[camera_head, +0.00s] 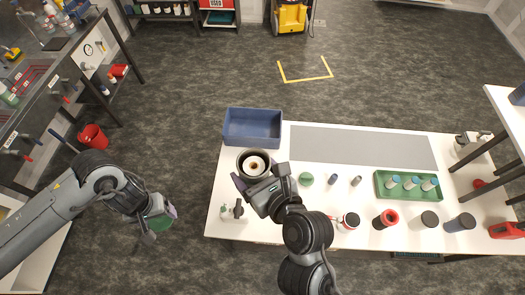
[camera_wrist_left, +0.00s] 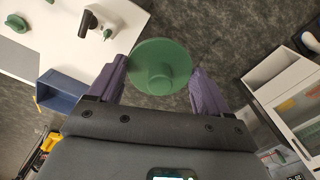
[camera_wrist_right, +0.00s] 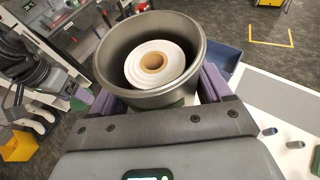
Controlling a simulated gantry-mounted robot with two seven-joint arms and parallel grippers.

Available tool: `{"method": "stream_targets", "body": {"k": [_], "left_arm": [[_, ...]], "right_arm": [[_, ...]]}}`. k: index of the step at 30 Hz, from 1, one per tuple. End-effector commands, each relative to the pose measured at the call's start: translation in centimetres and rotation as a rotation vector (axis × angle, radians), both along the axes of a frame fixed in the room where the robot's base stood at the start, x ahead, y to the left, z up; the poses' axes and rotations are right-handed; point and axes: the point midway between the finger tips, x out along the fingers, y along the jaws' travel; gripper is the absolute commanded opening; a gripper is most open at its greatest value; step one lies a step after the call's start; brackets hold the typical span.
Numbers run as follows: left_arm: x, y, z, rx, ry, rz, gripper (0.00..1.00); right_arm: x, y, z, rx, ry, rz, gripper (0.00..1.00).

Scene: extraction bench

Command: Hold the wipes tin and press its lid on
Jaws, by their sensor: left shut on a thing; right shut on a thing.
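The wipes tin (camera_head: 241,160) is grey, round and open at the top, at the left end of the white table. A white roll with a brown core (camera_wrist_right: 153,62) sits inside it. My right gripper (camera_head: 262,178) is shut around the tin, with one finger on each side in the right wrist view. I cannot tell whether the tin's base touches the table. The green round lid (camera_wrist_left: 160,58) with a central knob is between the fingers of my left gripper (camera_wrist_left: 160,72), which is shut on it. In the head view this lid (camera_head: 160,226) is left of the table, over the floor, apart from the tin.
A blue bin (camera_head: 252,140) stands behind the tin. A small green disc (camera_head: 306,179) lies right of it. A green tray (camera_head: 408,196) with several bottles, and jars along the front edge, are further right. A grey mat (camera_head: 362,145) is bare.

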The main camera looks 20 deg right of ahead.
Motion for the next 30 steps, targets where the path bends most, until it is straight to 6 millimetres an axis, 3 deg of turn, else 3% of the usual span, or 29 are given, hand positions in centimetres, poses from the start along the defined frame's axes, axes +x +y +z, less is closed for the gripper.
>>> {"method": "stream_targets", "body": {"k": [9, 24, 30], "left_arm": [[0.0, 0.0, 0.0, 0.0, 0.0, 0.0, 0.5], [0.0, -0.1, 0.0, 0.0, 0.0, -0.006, 0.5], [0.6, -1.1, 0.8, 0.0, -0.002, -0.123, 0.5]], "right_arm": [[-1.5, 1.6, -1.2, -0.001, 0.0, 0.032, 0.23], [-1.7, 1.8, -1.3, 0.0, 0.0, 0.036, 0.23], [-1.7, 1.8, -1.3, -0.001, 0.0, 0.036, 0.23]]}}
